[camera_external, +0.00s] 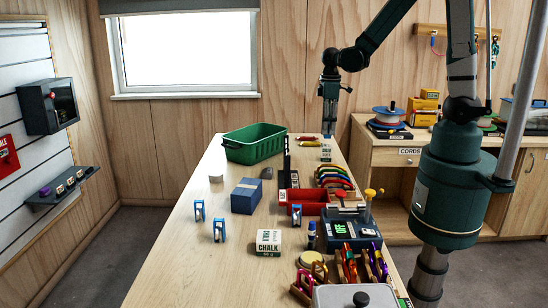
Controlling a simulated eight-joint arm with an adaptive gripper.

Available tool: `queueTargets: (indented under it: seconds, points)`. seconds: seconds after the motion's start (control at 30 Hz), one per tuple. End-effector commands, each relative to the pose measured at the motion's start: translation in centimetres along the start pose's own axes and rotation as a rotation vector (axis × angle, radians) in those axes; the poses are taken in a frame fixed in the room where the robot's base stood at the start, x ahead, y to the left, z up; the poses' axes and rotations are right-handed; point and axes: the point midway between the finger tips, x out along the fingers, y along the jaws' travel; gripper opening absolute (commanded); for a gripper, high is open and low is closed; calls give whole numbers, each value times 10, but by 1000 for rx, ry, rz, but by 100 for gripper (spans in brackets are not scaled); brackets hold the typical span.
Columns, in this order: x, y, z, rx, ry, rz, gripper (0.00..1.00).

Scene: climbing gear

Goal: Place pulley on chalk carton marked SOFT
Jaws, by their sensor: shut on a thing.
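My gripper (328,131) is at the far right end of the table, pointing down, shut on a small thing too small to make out. A pale chalk carton (326,153) stands just below it; whether they touch I cannot tell. A second carton (268,242), with CHALK readable, stands nearer the front. I cannot read SOFT on either. Blue pulley-like pieces stand on the table: one at the left (199,210), one nearer the front (219,231), and one by the red tray (297,214).
A green bin (254,144) stands at the back left and a blue box (246,196) mid-table. The table's left front is clear.

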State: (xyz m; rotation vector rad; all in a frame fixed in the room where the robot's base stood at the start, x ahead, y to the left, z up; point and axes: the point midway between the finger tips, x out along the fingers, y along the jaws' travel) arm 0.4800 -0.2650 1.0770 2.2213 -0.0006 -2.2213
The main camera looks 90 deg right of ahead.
Motion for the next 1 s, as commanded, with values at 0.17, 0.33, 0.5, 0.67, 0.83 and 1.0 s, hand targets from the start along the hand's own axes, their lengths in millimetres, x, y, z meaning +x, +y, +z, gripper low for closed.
queueTargets:
  seconds: [0.17,0.33,0.5,0.67,0.83,1.0]
  points:
    - [16,0,-1,0,0,0,4]
    - [28,0,-1,0,0,0,4]
    - [31,0,0,0,0,0,4]
    - [31,0,0,0,0,0,4]
    - [33,0,0,0,0,0,4]
    - [34,0,0,0,0,0,28]
